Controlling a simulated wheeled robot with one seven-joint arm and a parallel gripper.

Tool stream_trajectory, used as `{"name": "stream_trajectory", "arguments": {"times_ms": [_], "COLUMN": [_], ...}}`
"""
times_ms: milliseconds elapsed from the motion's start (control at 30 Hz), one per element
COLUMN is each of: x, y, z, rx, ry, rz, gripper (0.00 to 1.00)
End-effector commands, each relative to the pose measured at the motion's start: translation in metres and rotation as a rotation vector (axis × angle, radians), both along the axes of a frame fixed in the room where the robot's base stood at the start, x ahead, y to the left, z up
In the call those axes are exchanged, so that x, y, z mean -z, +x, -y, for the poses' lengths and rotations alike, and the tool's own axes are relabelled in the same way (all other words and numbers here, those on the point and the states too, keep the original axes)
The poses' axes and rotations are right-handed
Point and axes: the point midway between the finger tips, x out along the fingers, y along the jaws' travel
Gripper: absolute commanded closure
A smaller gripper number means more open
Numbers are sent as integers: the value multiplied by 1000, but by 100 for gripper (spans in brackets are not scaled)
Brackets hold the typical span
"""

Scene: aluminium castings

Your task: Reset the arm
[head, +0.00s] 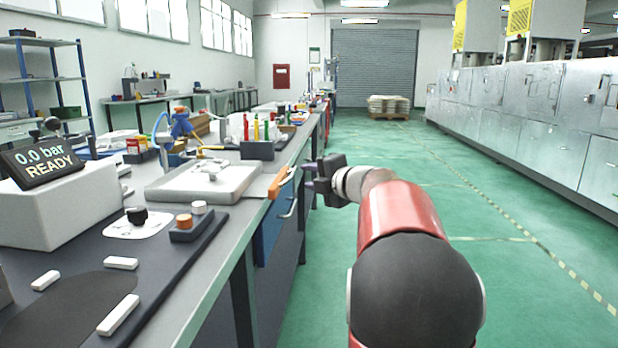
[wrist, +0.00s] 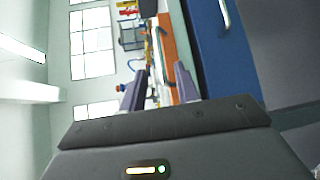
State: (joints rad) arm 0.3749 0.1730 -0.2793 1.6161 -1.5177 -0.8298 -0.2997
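My arm reaches forward from the lower right of the head view, with its red link ahead of a dark rounded joint. My gripper (head: 308,178) is at its end, beside the right edge of the workbench and close to an orange-handled tool at that edge. In the wrist view my gripper (wrist: 158,85) has its two purple-grey fingers apart, with nothing held between them. The wrist picture is turned on its side, with the blue drawer front (wrist: 222,50) to the right of the fingers.
The workbench (head: 225,225) runs along the left. It carries a white tray (head: 160,190) with a casting, a display box (head: 60,205) reading 0.0 bar READY, and white blocks. The orange-handled tool (head: 278,182) lies at its edge. Green floor (head: 500,270) is clear to the right, before metal cabinets (head: 560,110).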

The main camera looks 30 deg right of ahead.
Motion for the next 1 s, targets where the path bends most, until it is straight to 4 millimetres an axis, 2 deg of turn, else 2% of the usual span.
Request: {"name": "stream_trajectory", "arguments": {"times_ms": [300, 433, 533, 633, 667, 767, 900, 1000], "x": [0, -14, -33, -40, -36, -8, 58, 105], "y": [0, -5, -20, -50, -61, -104, -174, -222], "z": [0, -6, -16, -28, -33, -52, -96, -131], "rx": [1, 57, 178, 349, 402, 573, 783, 902], "ry": [1, 61, 204, 433, 511, 763, 1065, 1208], "rz": [1, 34, 83, 104, 95, 21, -184, -355], "gripper": [69, 69, 69, 69, 69, 69, 69, 69]}}
